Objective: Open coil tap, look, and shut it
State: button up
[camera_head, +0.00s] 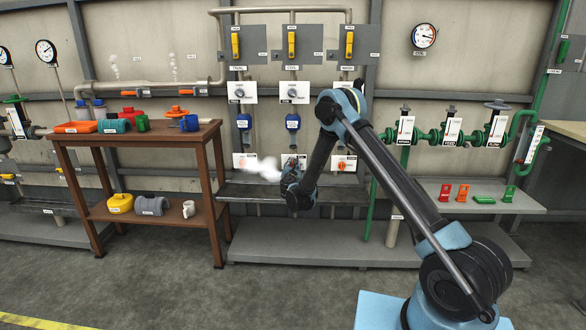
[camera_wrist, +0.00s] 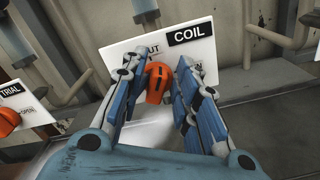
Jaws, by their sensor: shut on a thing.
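The coil tap has an orange handle (camera_wrist: 158,83) on a white plate (camera_wrist: 120,55) marked COIL. My gripper (camera_wrist: 158,70) has one blue finger on each side of this handle and is shut on it. The end of the "UT" word shows on the plate; the rest of its lettering is hidden by the fingers. In the head view my gripper (camera_head: 291,172) is at the middle of three low wall plates and hides most of the tap. A white puff of steam (camera_head: 264,166) hangs just left of it, above the grey trough (camera_head: 245,192).
A TRIAL plate (camera_wrist: 22,100) with another orange handle is on the left. A similar tap (camera_head: 342,163) is on the right. A brown bench (camera_head: 150,140) with tools stands left. Green pipework (camera_head: 430,136) and a round gauge (camera_head: 424,36) are at right.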

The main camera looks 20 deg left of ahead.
jog(key=m, duration=0.6)
jog(key=shift+w+d+f, duration=0.25)
jog(key=m, duration=0.6)
jog(key=shift+d+f, duration=0.1)
jog(key=shift+f, duration=0.25)
jog(key=o, duration=0.7)
jog(key=shift+o, duration=0.2)
jog(key=shift+s, duration=0.1)
jog(key=v, duration=1.2)
jog(key=shift+f, duration=0.15)
